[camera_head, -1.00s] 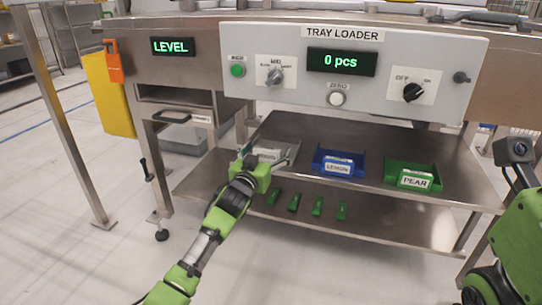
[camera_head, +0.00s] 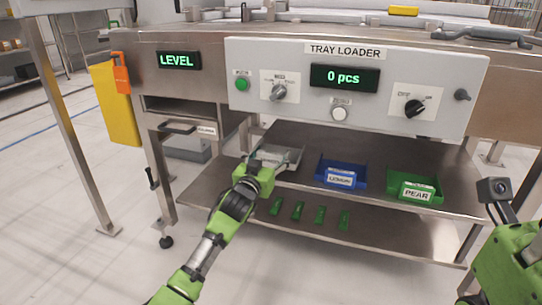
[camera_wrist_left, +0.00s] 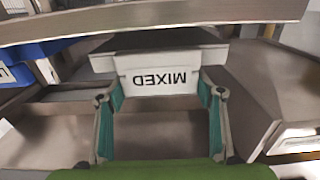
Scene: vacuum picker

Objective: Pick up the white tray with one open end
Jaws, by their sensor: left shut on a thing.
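The white tray (camera_head: 284,154) is at the left end of the upper shelf in the head view, left of the blue tray. In the left wrist view the white tray (camera_wrist_left: 160,62) shows a MIXED label, upside down, between my fingers. My left gripper (camera_head: 258,168) is shut on the near end of the tray, and its teal finger pads (camera_wrist_left: 160,112) stand at both sides of the label. Whether the tray's underside touches the shelf cannot be told. My right arm is at the right edge, and its fingers are out of view.
The blue LEMON tray (camera_head: 341,174) and green PEAR tray (camera_head: 414,187) stand to the right on the upper shelf (camera_head: 378,150). Several small green tags (camera_head: 298,211) lie on the lower shelf. The TRAY LOADER panel (camera_head: 355,82) overhangs above. A table leg (camera_head: 75,140) stands at left.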

